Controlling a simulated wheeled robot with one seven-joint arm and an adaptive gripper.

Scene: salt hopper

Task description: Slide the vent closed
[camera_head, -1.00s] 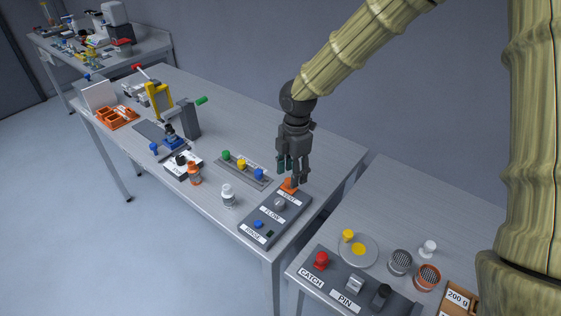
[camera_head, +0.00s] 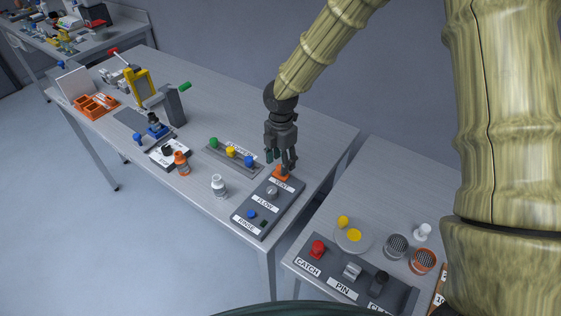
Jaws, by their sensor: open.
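The vent slider is an orange piece (camera_head: 281,174) at the far end of a dark grey panel (camera_head: 254,222), just beyond the VENT label (camera_head: 282,184). My gripper (camera_head: 287,170) points down at the orange piece, with its fingertips at or just above it. The fingers are apart and partly cover the piece. I cannot tell whether they touch it. The panel also carries a grey FLOW knob (camera_head: 271,191) and a blue RINSE button (camera_head: 252,214).
A strip with green, yellow and blue knobs (camera_head: 231,153) lies left of the panel. A white bottle (camera_head: 218,186) and an orange bottle (camera_head: 182,163) stand nearby. A second table at right holds a CATCH and PIN panel (camera_head: 340,277). The tabletop behind my gripper is clear.

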